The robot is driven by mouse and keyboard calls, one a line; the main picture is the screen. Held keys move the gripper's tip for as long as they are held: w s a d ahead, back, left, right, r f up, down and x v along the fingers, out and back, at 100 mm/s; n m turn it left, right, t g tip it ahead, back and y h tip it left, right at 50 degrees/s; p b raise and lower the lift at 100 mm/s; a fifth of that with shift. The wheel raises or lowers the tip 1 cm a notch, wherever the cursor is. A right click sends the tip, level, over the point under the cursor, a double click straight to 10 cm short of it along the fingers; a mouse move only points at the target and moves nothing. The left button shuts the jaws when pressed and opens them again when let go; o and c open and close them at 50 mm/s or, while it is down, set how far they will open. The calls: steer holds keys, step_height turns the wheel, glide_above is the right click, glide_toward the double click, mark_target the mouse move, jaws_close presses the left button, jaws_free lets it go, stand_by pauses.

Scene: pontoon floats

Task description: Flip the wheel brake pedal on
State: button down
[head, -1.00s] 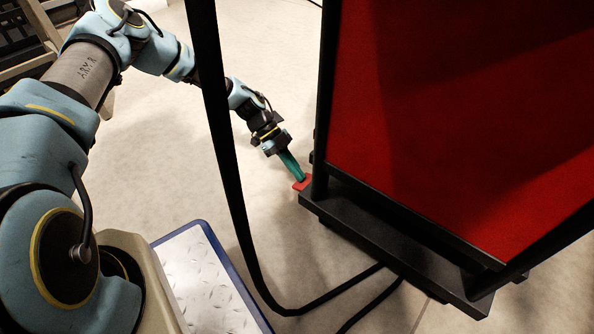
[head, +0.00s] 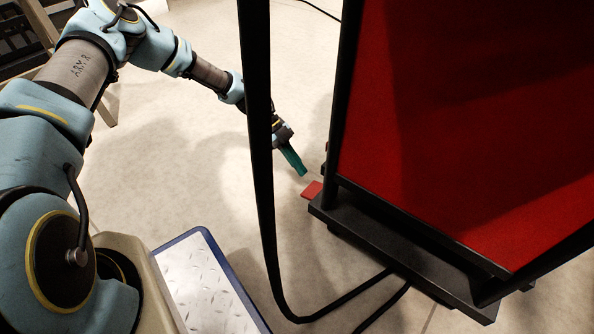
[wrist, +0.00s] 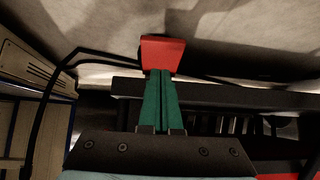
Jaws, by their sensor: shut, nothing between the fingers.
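The brake pedal (head: 312,189) is a small red tab sticking out at the near left corner of the black cart base (head: 400,245). In the wrist view the pedal (wrist: 162,53) appears just beyond the fingertips. My gripper (head: 303,172) has green fingers, pressed together and empty. It points down and right, with its tips just above and left of the pedal. In the head view a small gap shows between tips and pedal. In the wrist view the fingertips (wrist: 160,74) overlap the pedal's lower edge, so contact cannot be told there.
A large red panel (head: 460,120) in a black frame stands on the cart base at right. A black curved bar or cable (head: 262,200) crosses in front of my arm. Pale floor (head: 190,140) is open left of the pedal.

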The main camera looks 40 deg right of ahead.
steer(key=w+f+p+v, duration=0.1)
steer(key=p+v, duration=0.1)
steer(key=v, duration=0.6)
steer(key=shift+w+a, duration=0.15)
steer(key=shift+w, duration=0.1)
steer(key=w+a+r+n+t+y+p, duration=0.1)
steer(key=w+a+r+n+t+p, duration=0.2)
steer(key=a+r+n, duration=0.55)
steer(key=w+a+r+n+t+y+p, duration=0.15)
steer(key=w+a+r+n+t, duration=0.35)
steer(key=a+r, duration=0.65)
steer(key=s+a+r+n+t+p, duration=0.15)
steer(key=s+a+r+n, duration=0.25)
steer(key=a+r+n, duration=0.6)
steer(key=s+a+r+n+t+p, duration=0.1)
steer(key=s+a+r+n+p, duration=0.3)
steer(key=a+n, duration=0.6)
step_height(320, 180, up, 39)
steer(key=m+p, duration=0.1)
steer(key=p, duration=3.5)
steer(key=shift+a+m, duration=0.35)
